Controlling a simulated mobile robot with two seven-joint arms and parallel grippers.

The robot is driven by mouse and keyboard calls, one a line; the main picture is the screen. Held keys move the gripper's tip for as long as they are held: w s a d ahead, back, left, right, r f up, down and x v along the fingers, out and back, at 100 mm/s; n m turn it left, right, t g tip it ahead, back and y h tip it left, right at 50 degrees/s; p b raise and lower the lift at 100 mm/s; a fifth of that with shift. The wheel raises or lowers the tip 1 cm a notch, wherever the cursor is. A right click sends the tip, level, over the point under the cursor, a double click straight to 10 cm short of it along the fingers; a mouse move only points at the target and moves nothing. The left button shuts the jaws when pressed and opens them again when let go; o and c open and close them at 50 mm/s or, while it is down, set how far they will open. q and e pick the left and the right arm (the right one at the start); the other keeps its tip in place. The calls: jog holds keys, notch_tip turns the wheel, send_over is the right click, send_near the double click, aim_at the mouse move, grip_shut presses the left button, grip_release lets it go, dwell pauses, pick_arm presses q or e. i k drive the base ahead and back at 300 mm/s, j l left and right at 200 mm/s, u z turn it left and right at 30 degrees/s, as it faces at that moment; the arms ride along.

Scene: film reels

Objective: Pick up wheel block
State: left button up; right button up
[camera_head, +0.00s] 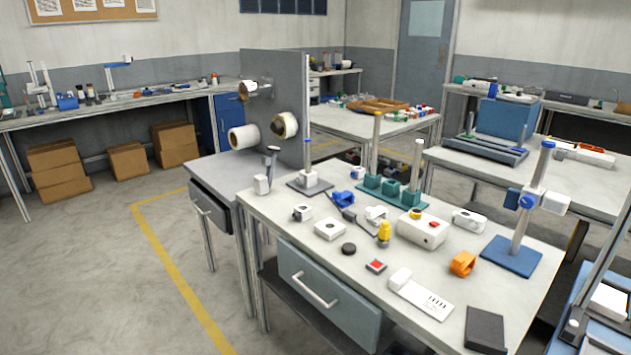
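No part is plainly recognisable as the wheel block, so I cannot tell which one it is. On the near white-topped table (290,238), a small white block with dark round parts (302,213) sits near the left. A flat white square block with a dark round centre (330,229) lies just in front of it. A black disc (348,249) lies by itself nearby. Neither of my grippers shows in the head view.
Posts on a grey base (309,186), a green base (392,188) and a blue base (511,256) rise from the table. An orange part (463,263), a white plate (428,300) and a dark slab (485,330) lie toward the right. Floor left of the table is open.

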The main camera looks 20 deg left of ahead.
aim_at(260, 180)
jog(key=i+j+z, duration=0.2)
jog(key=j+z, duration=0.15)
jog(key=i+j+z, duration=0.15)
jog(key=j+z, duration=0.15)
jog(key=i+j+z, duration=0.1)
jog(key=j, duration=0.4)
jog(key=j+z, duration=0.15)
jog(key=j, duration=0.35)
jog(key=i, duration=0.05)
